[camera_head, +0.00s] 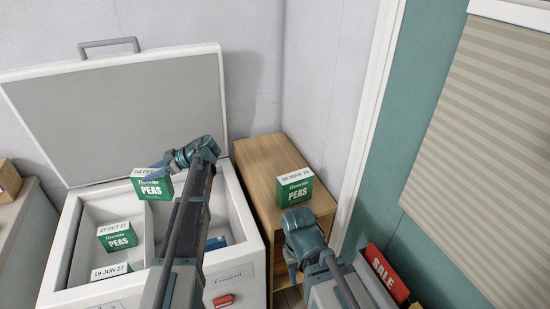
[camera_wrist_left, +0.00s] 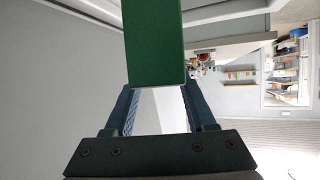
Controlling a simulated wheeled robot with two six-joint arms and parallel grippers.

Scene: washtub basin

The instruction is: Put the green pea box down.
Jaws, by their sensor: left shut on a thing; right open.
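A green pea box (camera_head: 152,189) with a white dated top is held above the back of the open chest freezer (camera_head: 250,249). My left gripper (camera_head: 163,171) is shut on it; the box's plain green side (camera_wrist_left: 154,42) shows between the fingers in the left wrist view. Two other green pea boxes, one dated 27 OCT (camera_head: 117,237) and one 19 JUN (camera_head: 110,271), stand in the freezer's left compartment. Another pea box, dated 08 MAR (camera_head: 295,190), stands on the wooden cabinet (camera_head: 263,157). My right gripper (camera_head: 291,268) is open and empty in front of the cabinet.
The freezer lid (camera_head: 120,110) stands raised at the back. A blue item (camera_head: 216,243) lies in the right compartment, partly hidden by my left arm. The cabinet top has free room behind its box. A red SALE sign (camera_head: 388,273) stands at right.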

